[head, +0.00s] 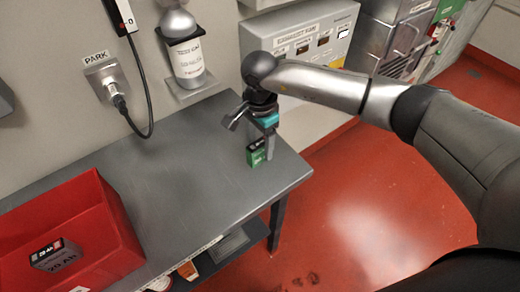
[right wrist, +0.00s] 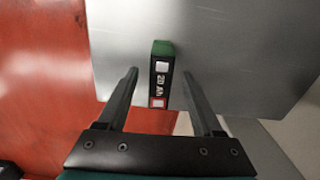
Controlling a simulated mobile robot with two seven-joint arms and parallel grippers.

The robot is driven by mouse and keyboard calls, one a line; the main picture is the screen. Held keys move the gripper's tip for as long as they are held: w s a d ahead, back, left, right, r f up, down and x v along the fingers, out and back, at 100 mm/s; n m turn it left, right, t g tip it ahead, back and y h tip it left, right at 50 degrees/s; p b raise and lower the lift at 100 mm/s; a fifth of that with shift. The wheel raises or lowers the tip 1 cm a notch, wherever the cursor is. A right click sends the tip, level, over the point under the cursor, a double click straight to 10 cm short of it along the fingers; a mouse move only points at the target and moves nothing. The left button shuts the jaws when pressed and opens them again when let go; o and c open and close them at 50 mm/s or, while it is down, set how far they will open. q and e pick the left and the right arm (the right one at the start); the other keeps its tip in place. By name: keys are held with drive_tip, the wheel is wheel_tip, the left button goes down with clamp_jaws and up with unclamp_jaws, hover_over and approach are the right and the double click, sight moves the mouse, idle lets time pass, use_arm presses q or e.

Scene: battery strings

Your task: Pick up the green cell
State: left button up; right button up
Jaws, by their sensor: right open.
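The green cell (head: 254,159) stands on the grey bench near its right edge, partly covered by my right gripper in the head view. In the right wrist view the green cell (right wrist: 162,75) shows a dark top face with "20 Ah", a white square and a red-edged square, and a green end. My right gripper (head: 262,140) is over the cell and pointing down. In the right wrist view the two fingers of my right gripper (right wrist: 160,74) are open, one on each side of the cell, with gaps visible. My left gripper is not in view.
A red bin (head: 117,222) stands at the bench's left front, with a dark grey cell (head: 57,255) marked 20 Ah in it. The bench top (head: 180,160) between bin and cell is clear.

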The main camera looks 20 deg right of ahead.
clamp_jaws()
idle(0.4)
drive_tip(key=shift+r, duration=0.1)
